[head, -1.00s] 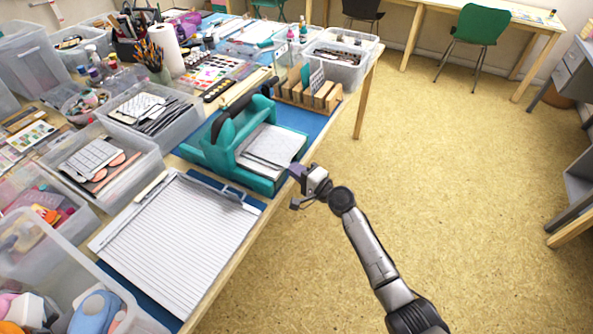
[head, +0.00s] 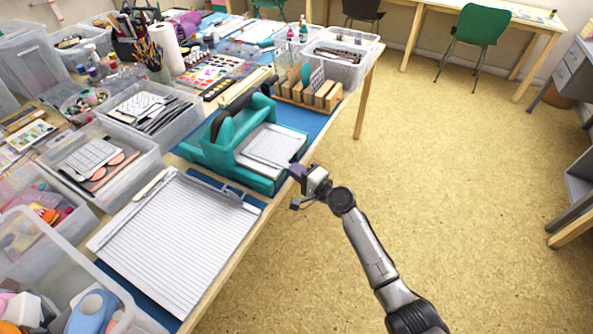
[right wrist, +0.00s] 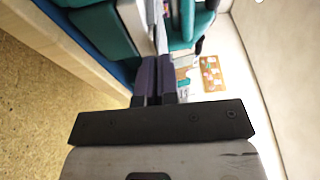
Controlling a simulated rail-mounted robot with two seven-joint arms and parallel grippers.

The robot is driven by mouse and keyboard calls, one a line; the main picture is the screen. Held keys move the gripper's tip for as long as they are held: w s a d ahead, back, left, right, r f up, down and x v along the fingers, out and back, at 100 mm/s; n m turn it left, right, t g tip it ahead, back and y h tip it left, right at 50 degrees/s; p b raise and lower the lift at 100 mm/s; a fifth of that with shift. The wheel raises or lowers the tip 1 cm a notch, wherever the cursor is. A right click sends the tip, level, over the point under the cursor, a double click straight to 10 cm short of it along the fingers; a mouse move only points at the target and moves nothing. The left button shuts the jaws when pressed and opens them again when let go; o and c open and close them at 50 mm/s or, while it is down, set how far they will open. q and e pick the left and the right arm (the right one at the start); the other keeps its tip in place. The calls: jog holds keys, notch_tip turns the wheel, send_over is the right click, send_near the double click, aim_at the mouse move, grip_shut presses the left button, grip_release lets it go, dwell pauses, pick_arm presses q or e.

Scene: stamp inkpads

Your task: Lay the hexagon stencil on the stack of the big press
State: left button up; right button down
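The big press (head: 225,145) is the teal machine with a black handle near the table's right edge. A pale, flat plate, taken to be the hexagon stencil (head: 268,146), lies over the stack on the press bed; its pattern is too small to make out. My right gripper (head: 297,171) is at the press's front right corner, with its tips at the plate's near edge. In the right wrist view its dark purple fingers (right wrist: 158,72) are nearly together, with a thin pale edge running out from between them. The stack beneath is mostly hidden. My left gripper is out of view.
A white grooved board (head: 175,235) lies left of the press. A wooden rack (head: 310,92) with upright plates stands behind it. Clear plastic bins (head: 152,110) crowd the table to the left. Open floor (head: 450,180) lies to the right.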

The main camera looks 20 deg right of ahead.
jog(key=shift+f, duration=0.1)
jog(key=c, duration=1.8)
grip_release()
jog(key=o, duration=0.5)
jog(key=shift+s+d+p, duration=0.4)
jog(key=shift+s+d, duration=1.35)
jog(key=shift+s, duration=0.05)
jog(key=shift+d, duration=0.1)
